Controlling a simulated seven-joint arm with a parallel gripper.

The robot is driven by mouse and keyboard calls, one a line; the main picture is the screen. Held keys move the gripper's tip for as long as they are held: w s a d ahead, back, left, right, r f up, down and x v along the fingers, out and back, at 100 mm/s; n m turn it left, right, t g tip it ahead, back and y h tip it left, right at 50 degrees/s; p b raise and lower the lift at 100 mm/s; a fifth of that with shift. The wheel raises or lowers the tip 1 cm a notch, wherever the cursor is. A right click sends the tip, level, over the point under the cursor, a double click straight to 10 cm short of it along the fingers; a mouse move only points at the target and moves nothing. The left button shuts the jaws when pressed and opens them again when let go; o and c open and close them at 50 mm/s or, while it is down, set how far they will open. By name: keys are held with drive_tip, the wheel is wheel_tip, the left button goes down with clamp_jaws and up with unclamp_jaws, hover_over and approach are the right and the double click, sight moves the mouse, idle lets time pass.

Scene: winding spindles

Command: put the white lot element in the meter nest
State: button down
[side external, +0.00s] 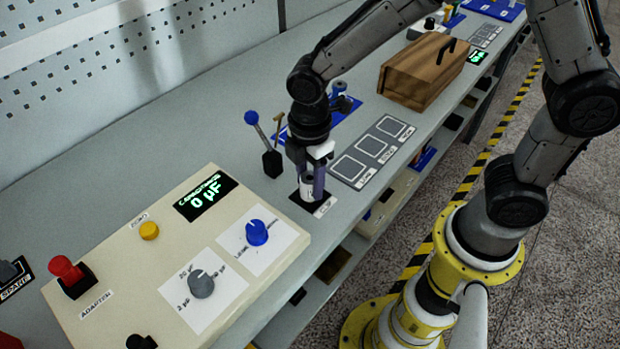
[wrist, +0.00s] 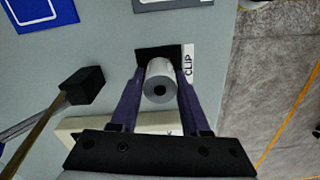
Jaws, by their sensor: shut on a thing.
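The white lot element (side external: 307,187) is a small cylinder, held upright between the purple fingers of my gripper (side external: 313,184). In the wrist view the white element (wrist: 160,77) shows its grey end with a dark hole, with a finger on each side. It stands over a black square pad (side external: 323,207), labelled CLIP in the wrist view, beside the meter. I cannot tell whether its lower end touches the pad. The beige meter box (side external: 150,250) is at the left, and its display (side external: 205,195) reads 0 µF. No nest is clearly labelled as such.
A dark block with a blue-knobbed lever (side external: 272,163) stands close behind my gripper. Framed grey squares (side external: 371,147) lie to the right. A wooden box (side external: 425,72) stands farther back. The meter carries a yellow button (side external: 149,231), a blue knob (side external: 257,232) and a grey knob (side external: 201,284).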

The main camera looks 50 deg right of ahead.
sight(310, 177)
drive_tip(key=shift+f, duration=0.1)
drive_tip(key=shift+c, duration=1.9)
unclamp_jaws()
wheel_tip(310, 177, up, 11)
drive_tip(key=shift+f, duration=0.1)
drive_tip(key=s+d+r+m+t, duration=0.2)
drive_tip(key=s+d+m, duration=0.4)
drive_tip(key=s+m, duration=0.1)
drive_tip(key=s+d+r+m+t, duration=0.3)
drive_tip(key=s+d+m, duration=0.4)
drive_tip(key=m, duration=0.1)
drive_tip(key=shift+s+r+m+t, duration=0.3)
drive_tip(key=shift+r+m, duration=0.05)
drive_tip(key=shift+m, duration=0.05)
